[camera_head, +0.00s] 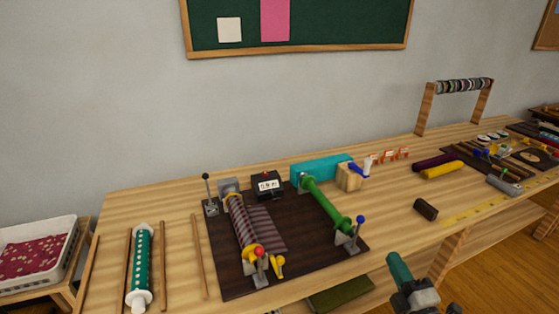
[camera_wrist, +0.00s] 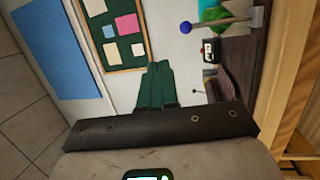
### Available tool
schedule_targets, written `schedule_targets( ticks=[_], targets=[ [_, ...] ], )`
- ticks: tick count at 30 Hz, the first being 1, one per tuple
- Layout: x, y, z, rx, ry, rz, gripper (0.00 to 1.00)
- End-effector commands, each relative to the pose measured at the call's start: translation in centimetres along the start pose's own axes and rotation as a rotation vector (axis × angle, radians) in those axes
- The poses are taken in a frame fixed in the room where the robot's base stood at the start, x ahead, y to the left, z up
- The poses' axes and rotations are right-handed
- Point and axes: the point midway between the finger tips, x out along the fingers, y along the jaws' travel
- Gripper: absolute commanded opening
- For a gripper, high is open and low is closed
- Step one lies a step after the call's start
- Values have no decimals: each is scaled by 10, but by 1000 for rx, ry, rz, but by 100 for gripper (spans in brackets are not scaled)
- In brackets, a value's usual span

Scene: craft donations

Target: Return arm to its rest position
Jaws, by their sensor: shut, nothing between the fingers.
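My gripper (camera_head: 397,262) is at the lower right in the head view, in front of the workbench's near edge. Its teal fingers point up and slightly left. In the wrist view my gripper (camera_wrist: 160,68) shows its teal fingers closed together with nothing between them. It is apart from the things on the bench. Most of my arm is out of the head view.
The wooden workbench (camera_head: 390,205) carries a dark board (camera_head: 230,284) with a striped roller (camera_head: 240,222), a green roller (camera_head: 325,205) and a blue-knobbed lever (camera_head: 360,220). A brown block (camera_head: 425,209) lies right of it. A white basket (camera_head: 68,232) stands at the left.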

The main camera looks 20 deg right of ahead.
Motion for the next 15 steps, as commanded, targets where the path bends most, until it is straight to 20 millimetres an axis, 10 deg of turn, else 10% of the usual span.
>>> schedule_targets(
  ticks=[15],
  targets=[
    [-40, -39, 38, 451, -400, -260, 0]
  ],
)
